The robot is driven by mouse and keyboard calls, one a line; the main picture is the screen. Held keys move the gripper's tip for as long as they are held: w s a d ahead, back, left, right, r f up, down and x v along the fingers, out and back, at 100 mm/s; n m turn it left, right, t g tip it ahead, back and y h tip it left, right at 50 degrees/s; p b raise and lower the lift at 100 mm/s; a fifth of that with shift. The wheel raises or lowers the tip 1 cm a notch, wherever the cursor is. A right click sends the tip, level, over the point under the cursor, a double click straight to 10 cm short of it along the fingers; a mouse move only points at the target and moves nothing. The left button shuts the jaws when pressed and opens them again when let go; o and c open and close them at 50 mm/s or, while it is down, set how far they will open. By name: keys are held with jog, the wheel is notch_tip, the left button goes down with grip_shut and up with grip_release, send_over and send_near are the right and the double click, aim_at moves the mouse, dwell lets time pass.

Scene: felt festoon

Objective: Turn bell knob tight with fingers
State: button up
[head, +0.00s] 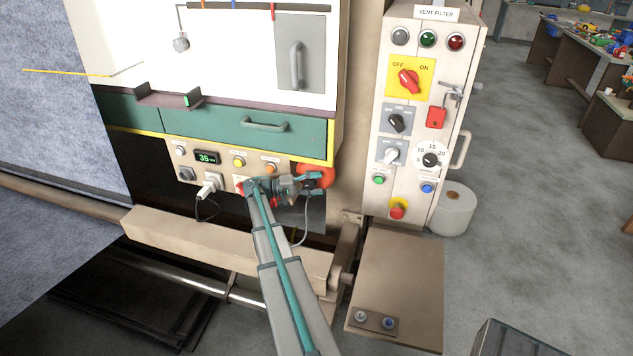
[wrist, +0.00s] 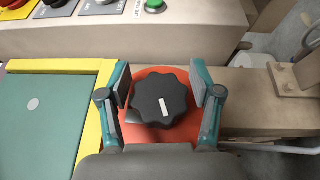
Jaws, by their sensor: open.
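The bell knob, a black lobed knob (wrist: 160,98) with a white mark, sits on a red round bell (wrist: 142,132) in the wrist view. In the head view the red bell (head: 322,171) shows at the lower right corner of the cabinet, partly behind my gripper (head: 306,184). In the wrist view my gripper (wrist: 164,90) is open, with one teal finger on each side of the knob. A gap shows between each finger pad and the knob. The knob itself is hidden or too small to tell in the head view.
A control panel (head: 423,110) with switches and buttons stands right of the bell. The cabinet's green drawer (head: 215,127) lies left of it. A beige beam (head: 225,247) runs below, and a cable (head: 306,222) hangs under my gripper.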

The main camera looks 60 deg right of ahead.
jog(key=shift+s+d, duration=0.1)
jog(key=shift+s, duration=0.05)
jog(key=shift+c, duration=0.2)
jog(key=c, duration=1)
jog(key=shift+f+b, duration=0.1)
jog(key=shift+b, duration=0.45)
